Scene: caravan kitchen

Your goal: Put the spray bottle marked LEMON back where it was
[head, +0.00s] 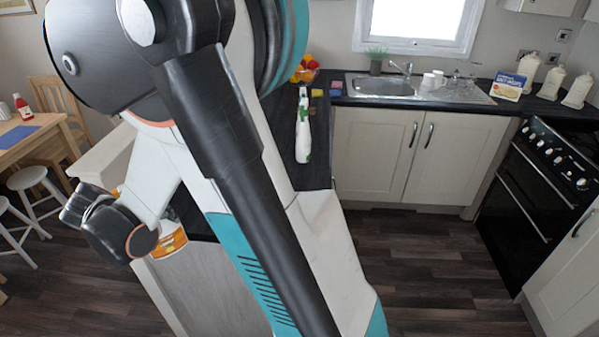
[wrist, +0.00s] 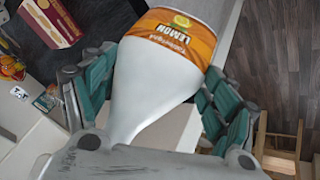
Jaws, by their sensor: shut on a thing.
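The LEMON spray bottle (wrist: 178,40), white with an orange label, fills the middle of the wrist view. Its label reads upside down there. My gripper (wrist: 155,88) is shut on it, with the teal-padded fingers on either side of its white tapering part. In the head view a piece of the bottle's orange and white body (head: 168,238) shows beside the near counter end, mostly behind my arm. The gripper fingers are hidden in that view. Another white bottle with green marks (head: 303,125) stands on the dark counter.
The counter (head: 312,172) also holds a fruit bowl (head: 306,68) and small coloured blocks near the sink (head: 380,84). A dining table (head: 35,140) with chairs and stools stands at left. A red box (wrist: 50,20) lies at the wrist view's top left. The middle floor is clear.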

